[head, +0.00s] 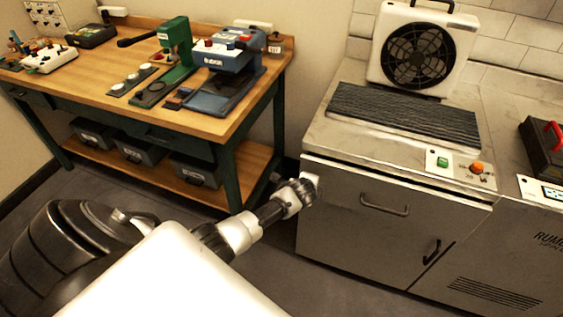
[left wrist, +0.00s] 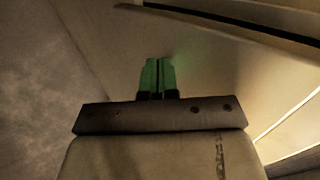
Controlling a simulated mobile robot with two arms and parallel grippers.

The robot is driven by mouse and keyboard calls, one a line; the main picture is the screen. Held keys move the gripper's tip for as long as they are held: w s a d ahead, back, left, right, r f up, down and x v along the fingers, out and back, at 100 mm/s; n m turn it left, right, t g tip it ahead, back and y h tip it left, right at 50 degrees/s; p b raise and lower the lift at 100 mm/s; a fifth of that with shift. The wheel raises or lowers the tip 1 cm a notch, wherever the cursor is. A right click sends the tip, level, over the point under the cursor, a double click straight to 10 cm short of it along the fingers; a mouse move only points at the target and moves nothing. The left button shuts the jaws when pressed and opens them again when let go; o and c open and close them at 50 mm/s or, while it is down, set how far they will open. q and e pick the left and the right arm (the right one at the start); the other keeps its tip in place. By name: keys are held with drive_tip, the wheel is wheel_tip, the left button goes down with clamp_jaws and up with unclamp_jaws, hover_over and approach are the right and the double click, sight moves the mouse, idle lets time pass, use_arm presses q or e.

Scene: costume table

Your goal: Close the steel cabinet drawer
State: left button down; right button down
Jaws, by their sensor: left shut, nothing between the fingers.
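The steel cabinet (head: 347,237) stands on the right in the head view, with a grey front panel and a bar handle (head: 385,208) near its top. A dark gap runs under the worktop edge above this panel; I cannot tell how far the drawer stands out. My left arm reaches to the panel's upper left corner, its gripper (head: 311,183) left of the handle. In the left wrist view the green fingertips (left wrist: 158,75) are together and empty, pointing at a pale surface. I cannot tell whether they touch it. My right gripper is out of view.
A second, slanted handle (head: 432,251) sits lower right on the cabinet front. A fan unit (head: 385,45) and a dark ribbed mat (head: 405,113) are on top. A wooden workbench (head: 100,85) with tools stands at left. Floor between bench and cabinet is clear.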

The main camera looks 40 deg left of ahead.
use_arm(q)
drive_tip(key=w+b, duration=0.1)
drive_tip(key=w+a, duration=0.1)
drive_tip(key=w, duration=0.1)
drive_tip(key=shift+w+b, duration=0.3)
drive_tip(key=shift+b, duration=0.05)
drive_tip(key=shift+w+a+r, duration=0.1)
drive_tip(key=shift+w+r, duration=0.05)
drive_tip(key=shift+r, duration=0.1)
drive_tip(key=shift+w+r, duration=0.1)
